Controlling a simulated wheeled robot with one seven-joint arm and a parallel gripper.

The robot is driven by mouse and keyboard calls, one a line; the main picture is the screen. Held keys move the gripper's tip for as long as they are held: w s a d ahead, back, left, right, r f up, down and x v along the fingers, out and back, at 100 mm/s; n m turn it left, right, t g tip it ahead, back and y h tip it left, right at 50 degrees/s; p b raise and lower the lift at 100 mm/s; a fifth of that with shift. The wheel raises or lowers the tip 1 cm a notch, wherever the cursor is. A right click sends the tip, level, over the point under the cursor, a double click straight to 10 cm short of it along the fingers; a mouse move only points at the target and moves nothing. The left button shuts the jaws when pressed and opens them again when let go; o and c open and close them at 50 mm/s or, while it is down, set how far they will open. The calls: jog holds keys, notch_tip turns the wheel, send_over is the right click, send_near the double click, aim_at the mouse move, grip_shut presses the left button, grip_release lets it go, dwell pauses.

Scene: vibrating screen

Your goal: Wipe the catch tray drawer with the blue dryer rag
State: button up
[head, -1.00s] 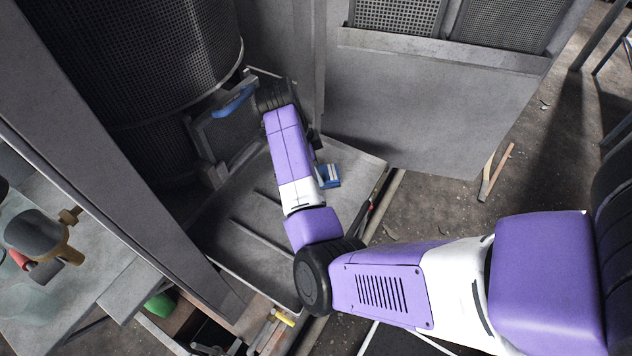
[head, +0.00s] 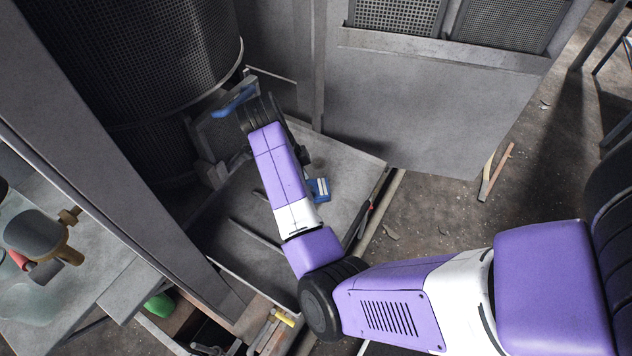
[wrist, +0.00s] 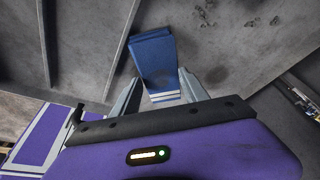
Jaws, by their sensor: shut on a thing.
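The blue rag (wrist: 152,60), a folded cloth with pale stripes near its lower end, is between the two fingers of my gripper (wrist: 160,88). The gripper is shut on it. In the head view the rag (head: 319,189) shows just right of my wrist, over the right part of the catch tray drawer (head: 345,160). The drawer is a grey metal tray pulled out under the machine; its floor also shows in the wrist view (wrist: 235,50), with dark smudges near the top. I cannot tell whether the rag touches the floor. My arm hides the tray's middle.
A dark perforated drum (head: 150,60) stands over the tray's back left, beside a blue handle (head: 233,101). Thin ridges (head: 255,235) run along the tray floor. A grey panel (head: 440,110) stands behind.

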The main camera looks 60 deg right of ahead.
jog(key=shift+w+d, duration=0.1)
jog(key=shift+d, duration=1.7)
jog(key=shift+d+f, duration=0.1)
jog(key=shift+d, duration=3.25)
